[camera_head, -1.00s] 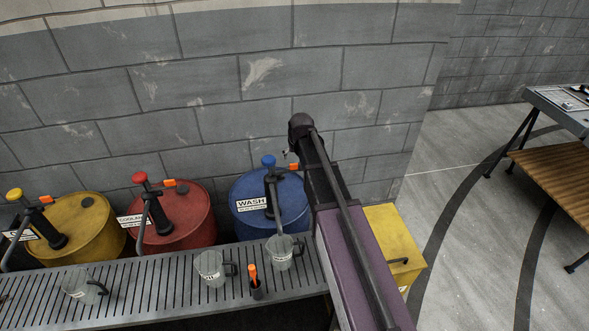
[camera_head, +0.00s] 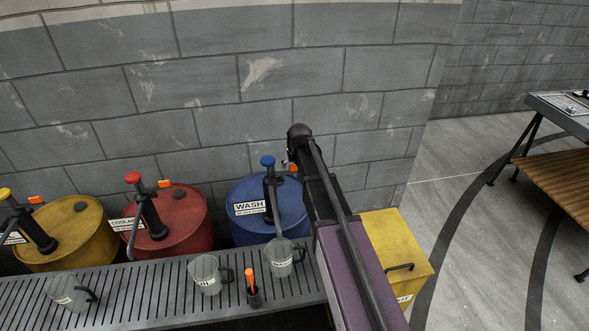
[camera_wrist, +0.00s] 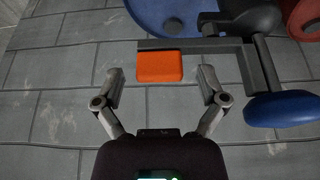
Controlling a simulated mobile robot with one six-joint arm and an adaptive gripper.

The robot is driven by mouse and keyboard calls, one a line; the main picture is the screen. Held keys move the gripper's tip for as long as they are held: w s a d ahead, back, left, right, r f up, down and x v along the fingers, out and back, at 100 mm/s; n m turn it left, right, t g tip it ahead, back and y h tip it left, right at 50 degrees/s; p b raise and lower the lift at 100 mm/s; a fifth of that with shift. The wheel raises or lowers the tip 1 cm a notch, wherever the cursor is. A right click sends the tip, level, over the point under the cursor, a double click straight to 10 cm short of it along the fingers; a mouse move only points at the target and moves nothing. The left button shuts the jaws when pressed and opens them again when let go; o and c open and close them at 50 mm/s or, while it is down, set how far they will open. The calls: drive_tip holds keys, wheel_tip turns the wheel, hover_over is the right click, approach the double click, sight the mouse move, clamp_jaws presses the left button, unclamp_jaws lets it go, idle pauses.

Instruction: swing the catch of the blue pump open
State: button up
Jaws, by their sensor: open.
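The blue pump has a blue knob (camera_head: 268,161) and a dark body on the blue drum (camera_head: 243,192) marked WASH. Its orange catch (camera_wrist: 160,67) sits on a dark bar in the wrist view, and the knob (camera_wrist: 282,108) shows at right. My gripper (camera_wrist: 161,74) is open, with one finger on each side of the catch and visible gaps to both. The fingertips reach about level with the catch; I cannot tell whether their depth matches. In the head view my arm hides most of the gripper and part of the catch.
A red drum (camera_head: 184,222) and a yellow drum (camera_head: 78,226) with similar pumps stand to the left. Clear mugs (camera_head: 206,274) and a dark holder with an orange item (camera_head: 250,283) stand on the slatted shelf (camera_head: 140,284). A yellow box (camera_head: 397,240) is right; a block wall (camera_head: 220,100) stands behind.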

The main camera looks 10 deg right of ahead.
drive_tip(key=shift+f, duration=0.1)
drive_tip(key=shift+c, duration=0.2)
clamp_jaws()
